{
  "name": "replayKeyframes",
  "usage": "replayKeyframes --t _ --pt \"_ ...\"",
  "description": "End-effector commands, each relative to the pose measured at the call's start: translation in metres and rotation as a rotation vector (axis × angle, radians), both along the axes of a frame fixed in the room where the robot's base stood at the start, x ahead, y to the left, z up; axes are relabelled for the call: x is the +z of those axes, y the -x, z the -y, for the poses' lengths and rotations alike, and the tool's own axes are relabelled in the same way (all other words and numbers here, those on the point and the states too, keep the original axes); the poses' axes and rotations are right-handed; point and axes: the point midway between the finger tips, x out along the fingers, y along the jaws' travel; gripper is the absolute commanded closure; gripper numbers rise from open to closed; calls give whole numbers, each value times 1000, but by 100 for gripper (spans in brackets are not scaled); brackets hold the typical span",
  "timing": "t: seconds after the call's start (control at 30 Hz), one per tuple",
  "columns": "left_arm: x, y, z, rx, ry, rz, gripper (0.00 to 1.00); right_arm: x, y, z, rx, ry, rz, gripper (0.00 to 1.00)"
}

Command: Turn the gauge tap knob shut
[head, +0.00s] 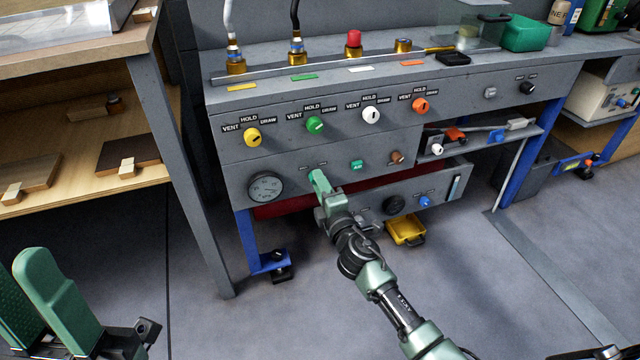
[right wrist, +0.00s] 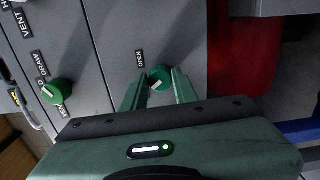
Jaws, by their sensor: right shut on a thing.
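The gauge tap knob (right wrist: 159,78) is a small round teal knob with a pale mark, beside an OPEN label, in the right wrist view. My right gripper (right wrist: 158,88) is shut on it, one finger on each side. In the head view my right gripper (head: 318,178) reaches the grey panel just right of the round pressure gauge (head: 265,187) and hides the knob. My left gripper (head: 38,300) is at the bottom left, its fingers apart and empty, away from the bench.
Yellow (head: 252,136), green (head: 315,124), white (head: 371,115) and orange (head: 421,105) valve knobs line the panel above.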

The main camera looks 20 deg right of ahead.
Motion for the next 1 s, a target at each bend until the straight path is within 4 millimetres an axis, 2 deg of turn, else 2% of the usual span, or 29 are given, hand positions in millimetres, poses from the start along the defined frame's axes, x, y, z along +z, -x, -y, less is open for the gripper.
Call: replayKeyframes --t 0.33,0.9,0.93,1.0 --pt "2 0 0 0 2 -1 64 -1 0 -1 2 148 4 100" --pt "0 -1 0 1 1 -8 64 -1 0 -1 2 177 4 100" --pt "0 -1 0 1 1 -8 64 -1 0 -1 2 177 4 66" --pt "0 -1 0 1 1 -8 64 -1 0 -1 2 177 4 50"
